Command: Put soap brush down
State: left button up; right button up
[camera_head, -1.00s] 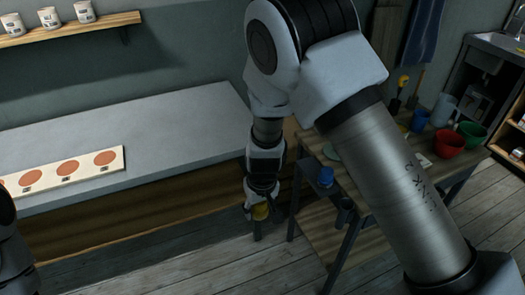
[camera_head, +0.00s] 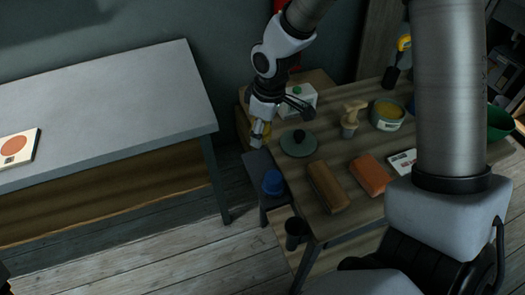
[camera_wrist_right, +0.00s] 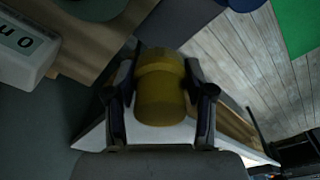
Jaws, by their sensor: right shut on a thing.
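The soap brush, a yellow rounded, cylinder-like thing (camera_wrist_right: 160,92), is between the two dark fingers of my right gripper (camera_wrist_right: 160,105) in the right wrist view. The fingers touch its sides, and its far end is hidden. In the head view my right gripper (camera_head: 257,138) points down at the left end of the wooden table. A bit of yellow (camera_head: 240,121) shows behind it, mostly hidden by the hand. I cannot tell whether it touches a surface. My left gripper is out of view.
On the wooden table (camera_head: 335,215) are a white box (camera_head: 303,100), a dark lid (camera_head: 298,143), a wooden-handled tool (camera_head: 351,117), a tub (camera_head: 387,114), a brown block (camera_head: 327,187) and an orange block (camera_head: 370,174). The grey-topped bench (camera_head: 110,105) is mostly bare.

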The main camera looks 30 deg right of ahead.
send_over(257, 161)
notch_tip(257, 161, down, 4)
jog(key=shift+s+a+f, duration=0.1)
jog(key=shift+f, duration=0.1)
jog(key=f, duration=0.3)
jog(key=shift+s+d+b, duration=0.1)
jog(key=shift+d+b, duration=0.25)
jog(key=shift+b, duration=0.05)
jog(key=shift+d+f, duration=0.15)
jog(key=shift+f, duration=0.15)
jog(key=shift+a+r, duration=0.15)
jog(key=shift+a, duration=0.1)
jog(key=o, duration=1.2)
jog(key=shift+f, duration=0.2)
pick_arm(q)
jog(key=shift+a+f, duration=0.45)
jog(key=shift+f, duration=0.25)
pick_arm(e)
jog(key=shift+r, duration=0.1)
